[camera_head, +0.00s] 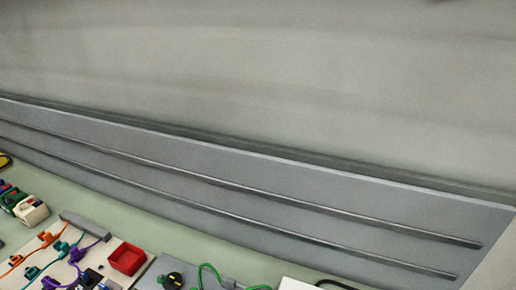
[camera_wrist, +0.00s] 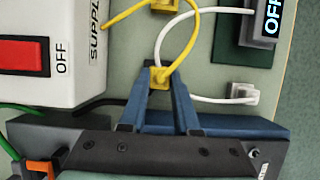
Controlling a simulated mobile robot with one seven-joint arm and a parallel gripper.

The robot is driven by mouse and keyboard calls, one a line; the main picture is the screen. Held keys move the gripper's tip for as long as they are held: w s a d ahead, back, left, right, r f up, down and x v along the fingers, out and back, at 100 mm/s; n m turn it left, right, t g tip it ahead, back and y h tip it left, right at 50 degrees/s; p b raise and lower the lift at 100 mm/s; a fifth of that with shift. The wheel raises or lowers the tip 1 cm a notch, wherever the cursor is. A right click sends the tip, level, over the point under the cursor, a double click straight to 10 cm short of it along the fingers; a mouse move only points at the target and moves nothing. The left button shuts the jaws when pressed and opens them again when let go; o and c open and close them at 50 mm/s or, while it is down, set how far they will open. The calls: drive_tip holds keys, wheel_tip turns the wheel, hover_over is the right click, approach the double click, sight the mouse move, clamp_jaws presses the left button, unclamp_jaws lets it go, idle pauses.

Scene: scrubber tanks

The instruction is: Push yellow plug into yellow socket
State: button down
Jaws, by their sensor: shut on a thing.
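In the wrist view, my gripper (camera_wrist: 160,78) has its two blue fingers closed on a small yellow plug (camera_wrist: 158,74). A yellow cord (camera_wrist: 193,40) curves up from the plug. Another yellow part (camera_wrist: 164,5) lies ahead at the top edge, cut off by the frame; I cannot tell whether it is the yellow socket. The held plug is apart from it. My gripper is not visible in the head view, and I cannot make out the yellow plug there.
A white supply box (camera_wrist: 50,88) with a red switch (camera_wrist: 24,56) stands left of the fingers. A white plug (camera_wrist: 244,93) with a looping white cord lies right. A display reading OFF (camera_wrist: 272,18) is top right. The head view shows a red tray (camera_head: 127,258).

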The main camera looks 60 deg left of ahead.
drive_tip(key=shift+f+b, duration=0.5)
drive_tip(key=shift+f, duration=0.35)
drive_tip(key=shift+c, duration=0.4)
unclamp_jaws()
drive_tip(key=shift+r, duration=0.15)
wheel_tip(320, 180, up, 8)
drive_tip(key=p, duration=0.9)
drive_tip(key=shift+r, duration=0.25)
drive_tip(key=shift+f, duration=0.1)
